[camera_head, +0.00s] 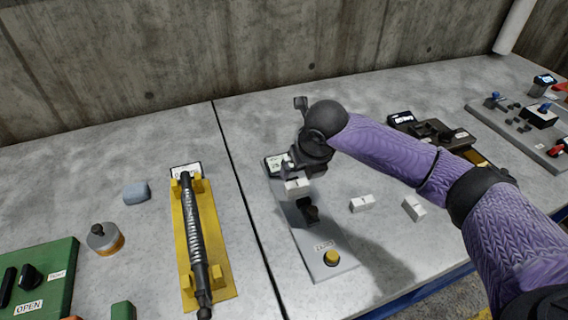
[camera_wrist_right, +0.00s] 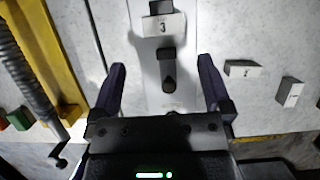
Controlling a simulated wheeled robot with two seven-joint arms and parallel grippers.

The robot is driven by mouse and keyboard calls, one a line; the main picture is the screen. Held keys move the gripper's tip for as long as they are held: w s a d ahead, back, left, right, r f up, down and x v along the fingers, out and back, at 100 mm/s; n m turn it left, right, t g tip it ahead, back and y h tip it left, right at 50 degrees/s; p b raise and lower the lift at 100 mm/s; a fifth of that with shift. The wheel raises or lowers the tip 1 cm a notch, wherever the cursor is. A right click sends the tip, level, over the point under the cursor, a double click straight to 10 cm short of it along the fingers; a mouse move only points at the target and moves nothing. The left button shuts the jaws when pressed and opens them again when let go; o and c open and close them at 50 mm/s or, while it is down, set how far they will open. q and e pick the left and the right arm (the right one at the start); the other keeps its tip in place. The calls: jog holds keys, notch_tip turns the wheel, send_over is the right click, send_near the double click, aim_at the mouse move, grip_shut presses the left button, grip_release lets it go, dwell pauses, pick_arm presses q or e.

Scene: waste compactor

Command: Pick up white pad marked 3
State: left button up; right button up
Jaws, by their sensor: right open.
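The white pad marked 3 (camera_wrist_right: 163,26) lies on the light grey panel (camera_wrist_right: 185,95) at the top of the right wrist view. In the head view a white pad (camera_head: 297,187) shows just below my right gripper (camera_head: 304,168), which partly covers that area. My right gripper also shows in the right wrist view (camera_wrist_right: 162,84). Its dark fingers are spread wide with nothing between them, and the pad appears beyond the fingertips. Two other white pads lie right of the panel, one nearer (camera_head: 362,203) and one farther right (camera_head: 414,208). My left gripper is not in view.
A yellow holder (camera_head: 187,245) with a dark spring rod lies to the left. The tabletop between panel and loose pads is clear.

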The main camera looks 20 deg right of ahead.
aim_at(297, 183)
jog(key=b+x, duration=0.2)
jog(key=x, duration=0.2)
jog(key=b+x, duration=0.2)
jog(key=x, duration=0.3)
jog(key=shift+s+d+f, duration=0.1)
jog(key=shift+d, duration=0.1)
jog(key=shift+w+f+b, duration=0.2)
jog(key=shift+f+b, duration=0.15)
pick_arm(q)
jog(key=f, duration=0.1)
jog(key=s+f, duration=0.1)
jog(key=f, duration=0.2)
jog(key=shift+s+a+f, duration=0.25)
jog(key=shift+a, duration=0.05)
pick_arm(e)
jog(key=shift+r, duration=0.1)
jog(key=shift+c, duration=0.3)
